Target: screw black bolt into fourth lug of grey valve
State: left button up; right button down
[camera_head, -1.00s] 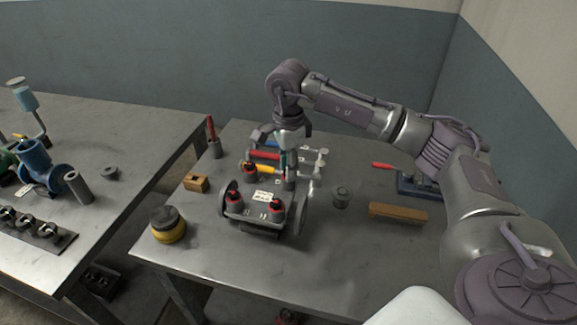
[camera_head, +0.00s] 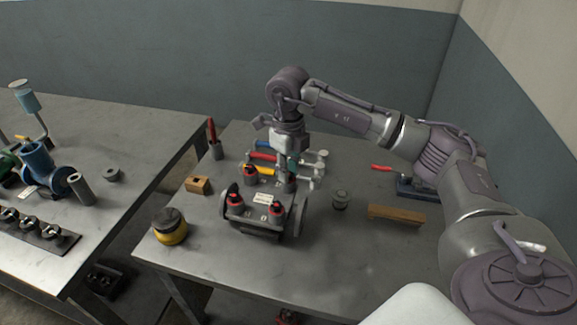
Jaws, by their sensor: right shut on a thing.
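The grey valve (camera_head: 259,222) stands on the right-hand bench, with a round flange at each side and a white label on top. Red-topped pieces stand at three of its corners: front left (camera_head: 235,199), front right (camera_head: 275,210) and back left (camera_head: 249,171). My right gripper (camera_head: 287,178) points straight down over the back right corner of the valve, at the fourth lug. It is shut on the black bolt, which the fingers mostly hide. I cannot tell how deep the bolt sits in the lug. My left gripper is out of view.
Behind the valve is a rack with blue, red and yellow handles (camera_head: 263,156). A wooden block (camera_head: 397,214) and a small grey cylinder (camera_head: 340,199) lie to the right. A yellow-and-black round container (camera_head: 170,228) stands front left. The bench front is clear.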

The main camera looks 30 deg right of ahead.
jog(key=m+p, duration=0.1)
jog(key=m, duration=0.6)
jog(key=m+p, duration=0.1)
jog(key=m, duration=0.2)
jog(key=shift+m, duration=1)
jog(key=c, duration=1.1)
grip_release()
